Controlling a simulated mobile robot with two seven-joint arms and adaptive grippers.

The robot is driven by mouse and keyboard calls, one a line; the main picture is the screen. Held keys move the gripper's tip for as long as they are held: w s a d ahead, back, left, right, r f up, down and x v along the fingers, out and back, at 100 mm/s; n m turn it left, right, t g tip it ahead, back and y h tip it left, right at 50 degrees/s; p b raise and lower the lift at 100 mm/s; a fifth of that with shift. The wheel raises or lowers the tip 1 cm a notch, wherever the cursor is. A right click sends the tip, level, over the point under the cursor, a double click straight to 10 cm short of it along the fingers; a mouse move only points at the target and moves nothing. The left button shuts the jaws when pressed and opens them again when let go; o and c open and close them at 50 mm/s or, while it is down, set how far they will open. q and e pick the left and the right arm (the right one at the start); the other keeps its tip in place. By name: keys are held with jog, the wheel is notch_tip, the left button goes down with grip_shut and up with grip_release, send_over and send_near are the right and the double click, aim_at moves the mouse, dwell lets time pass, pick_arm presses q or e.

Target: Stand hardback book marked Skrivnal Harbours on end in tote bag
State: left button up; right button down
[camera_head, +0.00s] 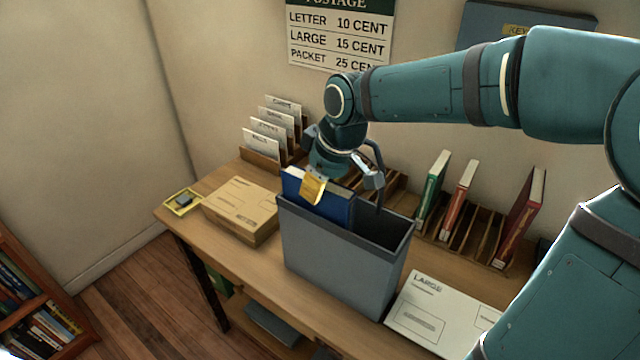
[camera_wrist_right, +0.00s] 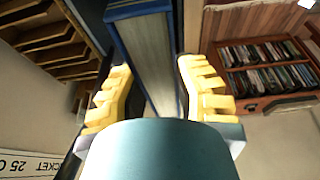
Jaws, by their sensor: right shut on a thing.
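A blue hardback book (camera_head: 322,197) stands upright in the left part of the grey tote bag (camera_head: 335,262), its top sticking out above the rim. Its title is not legible. My right gripper (camera_head: 343,184) is above the bag and shut on the book's upper part. In the right wrist view, the book's blue cover and pale page edges (camera_wrist_right: 150,60) run between the yellow finger pads of the gripper (camera_wrist_right: 157,90). The book's lower end is hidden inside the bag, so I cannot tell whether it touches the bottom. My left gripper is not in view.
A cardboard parcel (camera_head: 242,208) lies left of the bag, and a white large packet (camera_head: 440,308) lies right of it. Behind are a letter rack (camera_head: 262,158) and a wooden slotted rack (camera_head: 459,237) with several upright books. The bag's right part is empty near the top.

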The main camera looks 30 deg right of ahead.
jog(key=shift+f, duration=0.2)
jog(key=shift+f+b, duration=1.15)
jog(key=shift+f, duration=0.1)
jog(key=shift+f, duration=0.1)
jog(key=c, duration=0.8)
grip_release()
jog(key=shift+o, duration=0.2)
